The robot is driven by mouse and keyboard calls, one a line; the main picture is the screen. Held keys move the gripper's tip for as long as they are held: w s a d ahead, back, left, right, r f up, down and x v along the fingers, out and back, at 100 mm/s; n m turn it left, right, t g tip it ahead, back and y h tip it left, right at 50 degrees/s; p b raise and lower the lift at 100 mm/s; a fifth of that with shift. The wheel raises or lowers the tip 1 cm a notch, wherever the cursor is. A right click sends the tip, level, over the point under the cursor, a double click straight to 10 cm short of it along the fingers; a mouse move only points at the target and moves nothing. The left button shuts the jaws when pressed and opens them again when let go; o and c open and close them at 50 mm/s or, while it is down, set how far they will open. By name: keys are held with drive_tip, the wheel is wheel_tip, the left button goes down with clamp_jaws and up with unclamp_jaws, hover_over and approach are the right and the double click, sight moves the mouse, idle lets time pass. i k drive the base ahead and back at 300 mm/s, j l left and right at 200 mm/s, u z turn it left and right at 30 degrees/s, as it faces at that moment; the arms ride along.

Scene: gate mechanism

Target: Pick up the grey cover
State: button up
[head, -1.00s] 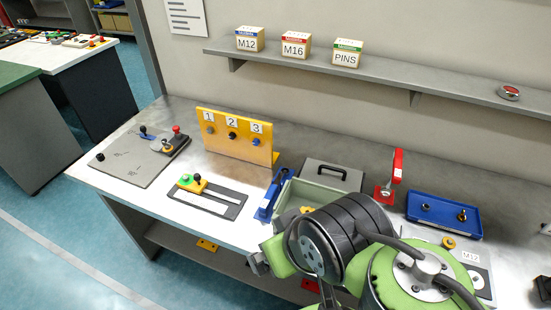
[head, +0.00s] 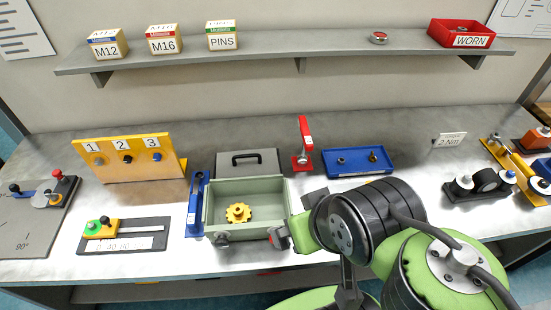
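The grey cover (head: 262,169) is a flat grey plate with a black bar handle (head: 245,157) on top. It is on the bench directly behind the grey-green open box (head: 240,187), which hides its front edge. The box holds a yellow gear-like part (head: 238,213). My gripper (head: 279,238) is at the front right corner of the box, apart from the cover. My arm hides most of it, so I cannot tell whether its fingers are open or shut.
A blue clamp-like fixture (head: 196,205) stands left of the box. A red upright lever (head: 305,142) stands just right of the cover, then a blue tray (head: 358,162). A yellow numbered panel (head: 125,160) is to the left. The shelf (head: 270,57) is above, behind.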

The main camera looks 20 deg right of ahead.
sight(258, 162)
drive_tip(key=i+j+u, duration=0.15)
drive_tip(key=j+u, duration=0.25)
drive_tip(key=i+j+u, duration=0.15)
drive_tip(key=u, duration=0.25)
drive_tip(key=j, duration=0.1)
